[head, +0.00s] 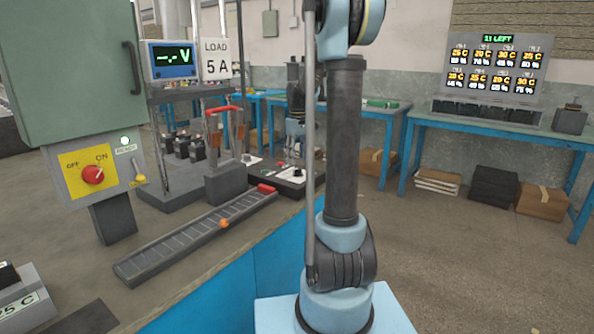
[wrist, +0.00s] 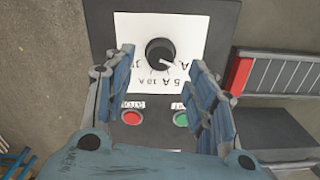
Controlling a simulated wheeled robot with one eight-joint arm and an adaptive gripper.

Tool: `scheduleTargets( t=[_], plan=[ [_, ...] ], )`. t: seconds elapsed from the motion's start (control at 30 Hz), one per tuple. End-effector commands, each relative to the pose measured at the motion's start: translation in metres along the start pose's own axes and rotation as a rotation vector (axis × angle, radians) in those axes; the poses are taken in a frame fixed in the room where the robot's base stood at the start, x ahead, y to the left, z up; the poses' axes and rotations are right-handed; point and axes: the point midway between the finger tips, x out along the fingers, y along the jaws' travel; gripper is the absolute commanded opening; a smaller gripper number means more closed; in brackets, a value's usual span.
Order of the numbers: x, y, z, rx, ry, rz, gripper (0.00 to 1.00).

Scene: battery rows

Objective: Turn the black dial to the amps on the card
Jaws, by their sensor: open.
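The black dial (wrist: 160,52) is a round knob on a white panel (wrist: 126,28), seen from above in the wrist view. Its white mark points to the lower right in that view, towards a partly hidden label. Labels reading 5 A and 10 A are printed below the dial. The card (head: 216,60) reads LOAD 5 A in the head view. My gripper (wrist: 161,62) is open, with one finger on each side of the dial and clear gaps between. In the head view my gripper (head: 293,150) is over the black dial box (head: 275,178), partly behind my arm.
A red button (wrist: 132,117) and a green button (wrist: 181,119) sit below the dial. A ridged dark track (head: 190,243) with an orange ball lies beside the box.

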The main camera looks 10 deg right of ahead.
Motion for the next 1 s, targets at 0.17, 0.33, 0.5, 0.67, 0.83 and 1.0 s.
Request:
scheduleTargets(
  t=[0.17, 0.33, 0.5, 0.67, 0.83, 1.0],
  plan=[
    [0.028, 0.0, 0.0, 0.0, 0.0, 0.0, 0.51],
    [0.045, 0.0, 0.0, 0.0, 0.0, 0.0, 0.51],
    [0.053, 0.0, 0.0, 0.0, 0.0, 0.0, 0.51],
    [0.054, 0.0, 0.0, 0.0, 0.0, 0.0, 0.51],
    [0.053, 0.0, 0.0, 0.0, 0.0, 0.0, 0.4],
    [0.053, 0.0, 0.0, 0.0, 0.0, 0.0, 0.07]
  ],
)
